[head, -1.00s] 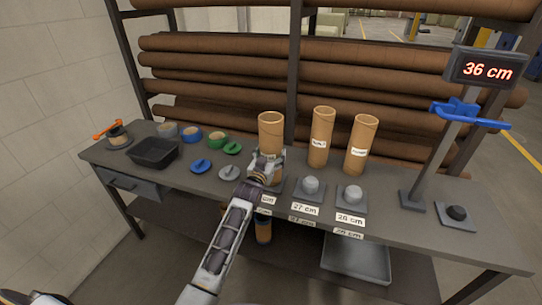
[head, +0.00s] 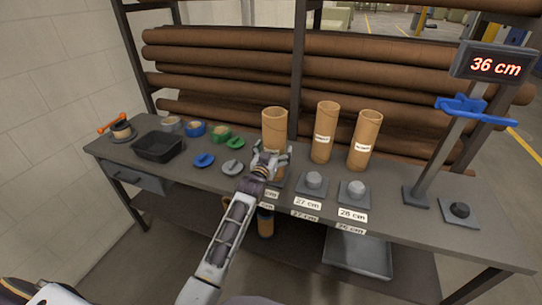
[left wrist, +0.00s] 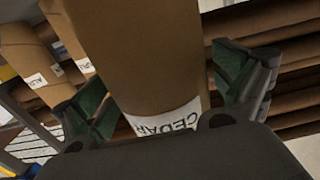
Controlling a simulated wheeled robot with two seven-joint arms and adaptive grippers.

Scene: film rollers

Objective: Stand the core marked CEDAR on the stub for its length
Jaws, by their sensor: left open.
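The cardboard core marked CEDAR (head: 275,122) stands upright at the back of the bench, left of two other cores. In the left wrist view its CEDAR label (left wrist: 168,122) shows low on the tube. My left gripper (head: 270,155) is open at the core's lower part, with a green-padded finger on each side of it in the wrist view. The core's foot and whatever is under it are hidden behind the gripper. Grey stubs stand at the 27 cm (head: 314,181) and 28 cm (head: 355,189) labels. A third length label (head: 270,194) is partly covered. My right gripper is not in view.
Two labelled cores (head: 324,130) (head: 365,140) stand close to the right. A post with a blue slider (head: 470,108) and a 36 cm display (head: 495,66) is farther right. A black tray (head: 158,147), rolls and coloured caps (head: 204,160) lie left.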

